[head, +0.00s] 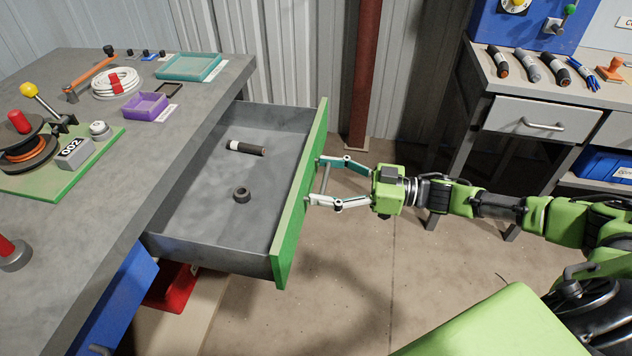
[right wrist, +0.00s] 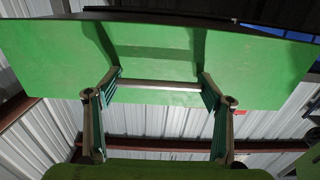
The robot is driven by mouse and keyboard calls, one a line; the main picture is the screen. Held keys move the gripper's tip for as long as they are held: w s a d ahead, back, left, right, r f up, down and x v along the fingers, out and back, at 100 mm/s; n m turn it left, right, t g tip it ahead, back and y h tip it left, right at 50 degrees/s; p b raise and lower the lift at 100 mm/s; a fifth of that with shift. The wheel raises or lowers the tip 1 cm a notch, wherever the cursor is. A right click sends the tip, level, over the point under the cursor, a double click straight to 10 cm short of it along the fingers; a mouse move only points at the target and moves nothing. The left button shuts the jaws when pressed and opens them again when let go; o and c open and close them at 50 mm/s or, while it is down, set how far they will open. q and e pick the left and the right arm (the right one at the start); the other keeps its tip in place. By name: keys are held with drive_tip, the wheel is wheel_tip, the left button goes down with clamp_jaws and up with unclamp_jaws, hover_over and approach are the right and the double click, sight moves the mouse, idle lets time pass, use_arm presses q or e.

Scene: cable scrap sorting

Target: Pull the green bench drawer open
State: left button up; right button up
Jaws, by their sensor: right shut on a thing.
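The green bench drawer stands pulled well out of the grey workbench on the left, its green front (head: 299,208) facing right. Its grey inside shows from above, with a black cylinder with a white band (head: 247,148) and a small dark ring (head: 242,195) on the bottom. My right gripper (head: 318,180) is at the drawer front, shut on its bar handle (right wrist: 158,85). In the right wrist view, the two fingers (right wrist: 160,80) are at the two ends of the bar, against the green front (right wrist: 155,40). My left gripper is not in view.
The grey workbench top (head: 120,200) carries a cable reel, a purple tray (head: 147,106) and a teal tray (head: 190,67). A blue drawer front (head: 118,300) is below at the lower left. A red-brown post (head: 365,75) stands behind. The floor (head: 345,265) right of the drawer is clear.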

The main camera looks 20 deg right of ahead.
drive_tip(key=o, duration=1.6)
drive_tip(key=v, duration=1.2)
